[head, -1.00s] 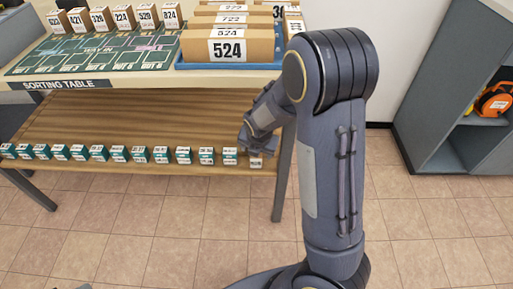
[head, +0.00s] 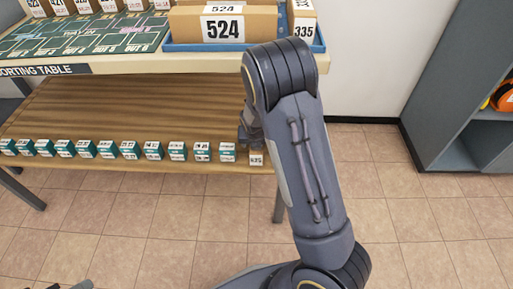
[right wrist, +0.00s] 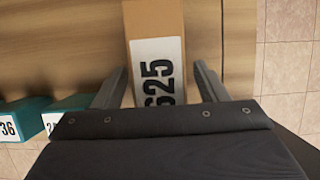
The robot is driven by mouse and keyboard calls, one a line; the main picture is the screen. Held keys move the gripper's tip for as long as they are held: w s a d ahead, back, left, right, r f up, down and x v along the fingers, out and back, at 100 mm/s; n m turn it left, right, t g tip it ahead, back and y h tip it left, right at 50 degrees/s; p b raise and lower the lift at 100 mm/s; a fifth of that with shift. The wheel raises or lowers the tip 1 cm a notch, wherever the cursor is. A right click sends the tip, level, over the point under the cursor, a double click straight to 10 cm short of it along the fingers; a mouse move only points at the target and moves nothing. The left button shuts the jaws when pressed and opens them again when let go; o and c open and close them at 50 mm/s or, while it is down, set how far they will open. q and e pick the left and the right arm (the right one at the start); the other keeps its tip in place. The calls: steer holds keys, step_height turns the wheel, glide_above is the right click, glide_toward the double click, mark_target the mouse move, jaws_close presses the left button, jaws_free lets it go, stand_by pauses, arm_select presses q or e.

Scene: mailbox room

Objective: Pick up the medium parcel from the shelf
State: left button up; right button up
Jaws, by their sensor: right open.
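The parcel marked 625 is a brown box with a white label (right wrist: 158,72), seen close up in the right wrist view. In the head view its label (head: 256,159) shows at the right end of the lower shelf (head: 130,115). My right gripper (right wrist: 160,75) is open, with one finger on each side of the parcel near its labelled end. I cannot tell if the fingers touch it. In the head view my right arm hides most of this gripper (head: 249,138) and the parcel's back. A small grey part, perhaps my left gripper (head: 78,286), shows at the bottom edge.
A row of small teal-and-white boxes (head: 130,151) lines the shelf's front edge, left of the parcel. The sorting table top (head: 120,62) overhangs the shelf and carries a blue tray (head: 190,46) with larger brown parcels (head: 225,28). A grey cabinet (head: 450,100) stands at right.

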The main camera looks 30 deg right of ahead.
steer(key=shift+w+f, duration=0.1)
steer(key=shift+f, duration=0.15)
steer(key=c, duration=1.2)
steer(key=shift+r, duration=0.15)
